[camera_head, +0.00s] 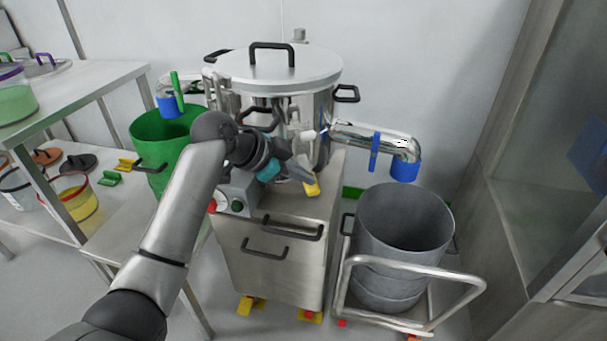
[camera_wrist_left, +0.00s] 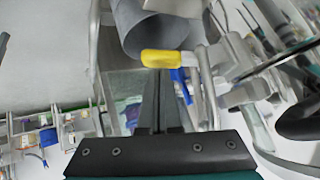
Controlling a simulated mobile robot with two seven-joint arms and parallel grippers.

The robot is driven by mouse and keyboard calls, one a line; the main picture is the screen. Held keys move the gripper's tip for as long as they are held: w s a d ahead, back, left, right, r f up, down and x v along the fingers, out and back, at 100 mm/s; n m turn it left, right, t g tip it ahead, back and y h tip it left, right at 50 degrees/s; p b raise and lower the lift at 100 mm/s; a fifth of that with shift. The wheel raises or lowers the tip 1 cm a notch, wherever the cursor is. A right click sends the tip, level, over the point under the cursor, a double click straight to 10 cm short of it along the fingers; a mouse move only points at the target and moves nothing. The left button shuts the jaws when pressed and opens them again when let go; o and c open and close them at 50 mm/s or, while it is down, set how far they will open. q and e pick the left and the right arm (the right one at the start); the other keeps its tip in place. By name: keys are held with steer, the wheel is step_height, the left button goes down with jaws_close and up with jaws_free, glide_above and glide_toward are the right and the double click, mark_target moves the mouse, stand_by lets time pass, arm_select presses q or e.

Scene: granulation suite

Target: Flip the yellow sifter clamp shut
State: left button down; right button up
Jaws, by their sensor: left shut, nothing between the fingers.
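The yellow clamp handle (camera_wrist_left: 168,58) sticks out to the left from a metal clamp part (camera_wrist_left: 215,60) in the left wrist view. In the head view the yellow handle (camera_head: 312,188) shows at the front of the sifter (camera_head: 280,68), low on its right side, above the steel cabinet. My left gripper (camera_head: 306,177) is shut and empty, its fingertips right at the yellow handle. In the left wrist view the closed fingers (camera_wrist_left: 160,85) end just at the handle's lower edge; I cannot tell whether they touch. My arm and gripper hide much of the clamp. My right gripper is not in view.
A steel cabinet (camera_head: 268,275) stands under the sifter. A steel pipe (camera_head: 365,137) with a blue end hangs over a grey drum (camera_head: 403,235) on a trolley (camera_head: 415,327). A green bin (camera_head: 153,130) and a bench (camera_head: 75,95) stand at left.

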mark_target(305, 189)
arm_select(q)
steer(key=shift+f+t, duration=0.15)
steer(key=shift+t, duration=0.15)
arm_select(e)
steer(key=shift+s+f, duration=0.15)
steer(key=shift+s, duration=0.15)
arm_select(q)
steer(key=shift+s+f+m+t, duration=0.1)
steer(key=shift+f+m+t, duration=0.2)
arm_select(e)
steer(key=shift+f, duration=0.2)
arm_select(q)
steer(key=shift+f+m+t+p, duration=0.3)
steer(key=shift+f+m+t, duration=0.1)
steer(key=shift+f+t, duration=0.3)
steer(key=shift+f+m+t, duration=0.4)
steer(key=shift+f+t, duration=0.2)
steer(key=shift+t, duration=0.1)
steer(key=f+m+t+b, duration=0.1)
steer(key=w+f+m+t+b, duration=0.1)
steer(key=f+m+t+b, duration=0.1)
steer(key=t, duration=0.1)
steer(key=shift+w+a, duration=0.2)
steer(key=shift+w, duration=0.2)
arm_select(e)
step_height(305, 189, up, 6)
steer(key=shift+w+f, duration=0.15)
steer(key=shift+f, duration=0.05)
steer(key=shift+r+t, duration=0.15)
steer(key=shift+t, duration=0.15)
